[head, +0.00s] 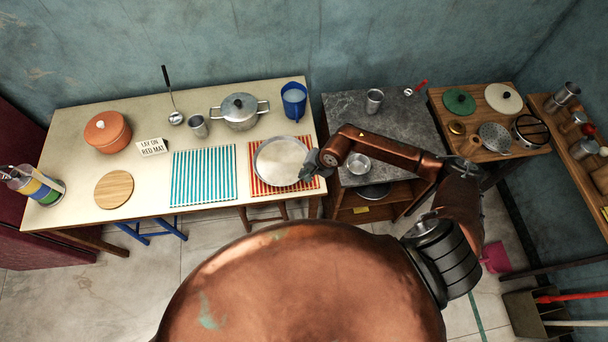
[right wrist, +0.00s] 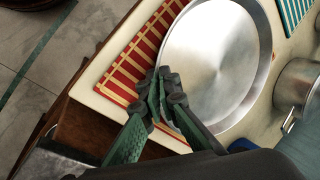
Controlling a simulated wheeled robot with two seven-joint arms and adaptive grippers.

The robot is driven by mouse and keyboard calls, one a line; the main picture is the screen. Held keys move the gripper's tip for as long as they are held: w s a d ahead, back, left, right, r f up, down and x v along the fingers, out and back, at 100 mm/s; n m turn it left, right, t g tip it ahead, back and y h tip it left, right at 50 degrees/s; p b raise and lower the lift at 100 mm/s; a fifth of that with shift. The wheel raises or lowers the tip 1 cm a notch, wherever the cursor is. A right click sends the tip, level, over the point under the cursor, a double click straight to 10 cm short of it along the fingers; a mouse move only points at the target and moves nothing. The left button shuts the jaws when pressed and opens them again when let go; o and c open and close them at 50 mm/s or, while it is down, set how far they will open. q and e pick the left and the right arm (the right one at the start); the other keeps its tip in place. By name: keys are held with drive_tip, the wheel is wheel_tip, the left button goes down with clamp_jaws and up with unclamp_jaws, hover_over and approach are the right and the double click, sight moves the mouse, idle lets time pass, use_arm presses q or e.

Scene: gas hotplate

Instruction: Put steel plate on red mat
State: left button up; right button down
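The steel plate (head: 280,160) is a round, shallow silver dish with a raised rim. It is over the red-and-cream striped mat (head: 256,187) at the right end of the cream table, and covers much of it. My right gripper (head: 318,164) is at the plate's right rim. In the right wrist view, its fingers (right wrist: 163,82) are close together on the rim of the plate (right wrist: 215,60), with red mat stripes (right wrist: 125,75) beside them. Whether the plate rests fully on the mat is hard to tell. My left gripper is out of view.
A blue-striped mat (head: 203,178) lies left of the plate. A lidded pot (head: 240,110), blue mug (head: 294,100), metal cup (head: 198,126) and ladle (head: 175,117) stand behind. A dark stone counter (head: 400,125) with a steel bowl (head: 357,165) is to the right.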

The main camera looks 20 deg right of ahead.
drive_tip(key=shift+f, duration=0.3)
drive_tip(key=c, duration=2.6)
unclamp_jaws()
drive_tip(key=shift+f, duration=0.1)
drive_tip(key=shift+c, duration=0.2)
drive_tip(key=o, duration=0.5)
drive_tip(key=v, duration=1.2)
drive_tip(key=shift+a, duration=0.1)
